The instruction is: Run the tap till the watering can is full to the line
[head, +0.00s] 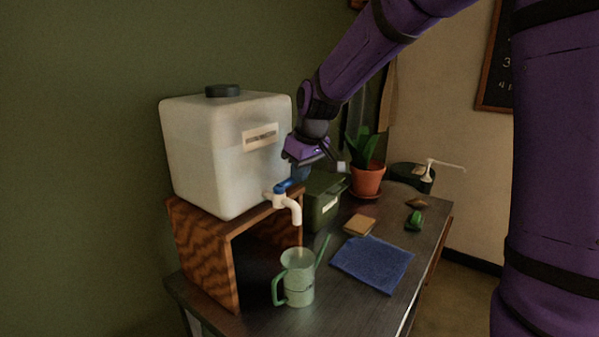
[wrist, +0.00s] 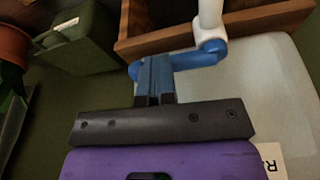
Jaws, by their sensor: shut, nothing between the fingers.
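The pale green watering can (head: 299,277) stands upright on the table below the tap. A thin dark line runs around its body; I cannot make out the water level inside. The white tap (head: 294,208) comes out low on the translucent water tank, and its blue lever (head: 287,186) shows on top. My gripper (head: 301,173) is shut and empty, just above the lever. In the wrist view its fingertips (wrist: 154,72) are at the lever's end; I cannot tell whether they touch. No stream is visible.
The tank (head: 215,150) stands on a wooden stand (head: 205,262). Behind the tap is a green box (head: 322,210). The front right tabletop is clear.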

